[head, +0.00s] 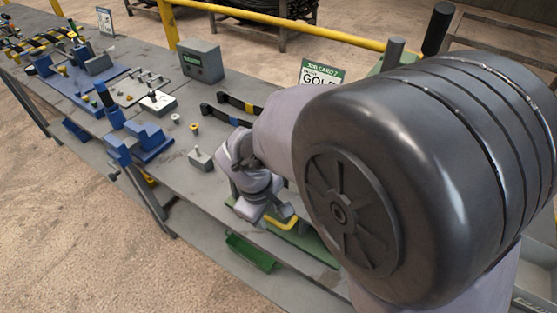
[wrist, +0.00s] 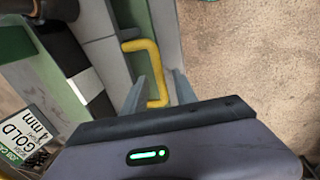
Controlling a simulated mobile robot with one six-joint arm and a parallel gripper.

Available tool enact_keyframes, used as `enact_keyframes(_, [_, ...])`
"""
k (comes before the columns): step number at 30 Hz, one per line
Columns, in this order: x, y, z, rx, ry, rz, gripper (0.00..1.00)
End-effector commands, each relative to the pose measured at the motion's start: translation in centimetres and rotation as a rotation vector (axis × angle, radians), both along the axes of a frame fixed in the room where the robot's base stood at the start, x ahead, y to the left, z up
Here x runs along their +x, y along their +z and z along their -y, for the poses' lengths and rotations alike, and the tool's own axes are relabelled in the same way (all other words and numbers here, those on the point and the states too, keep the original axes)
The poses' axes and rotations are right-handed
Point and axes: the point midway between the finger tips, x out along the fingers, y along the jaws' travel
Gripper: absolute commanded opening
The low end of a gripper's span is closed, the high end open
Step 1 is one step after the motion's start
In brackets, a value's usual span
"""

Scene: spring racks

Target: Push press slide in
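A yellow U-shaped handle (wrist: 156,70) shows in the wrist view, on a grey and green fixture (wrist: 166,25) that looks like the press slide. In the head view the yellow handle (head: 281,222) sits low at the bench's front edge, partly behind my gripper (head: 268,212). In the wrist view my gripper (wrist: 160,82) is open, with one finger on each side of the handle's long bar. I see gaps beside the bar; whether a finger touches it, I cannot tell. My arm hides most of the press in the head view.
A job card reading GOLD (head: 320,78) stands behind my arm. Blue fixtures (head: 150,140), a small grey block (head: 200,158) and black straps (head: 228,115) lie on the bench to the left. A green bin (head: 250,252) hangs below the front edge. A yellow rail (head: 290,22) runs behind.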

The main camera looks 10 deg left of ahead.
Motion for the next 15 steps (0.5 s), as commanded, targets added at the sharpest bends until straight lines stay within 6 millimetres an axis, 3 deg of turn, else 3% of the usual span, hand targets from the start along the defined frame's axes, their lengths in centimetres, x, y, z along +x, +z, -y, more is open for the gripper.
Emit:
enact_keyframes(6, [0.01,0.05,0.01,0.000,-0.001,0.000,0.32])
enact_keyframes(11, [0.00,0.06,0.01,0.000,-0.001,0.000,0.01])
enact_keyframes(15, [0.00,0.07,0.01,0.000,-0.001,0.000,0.00])
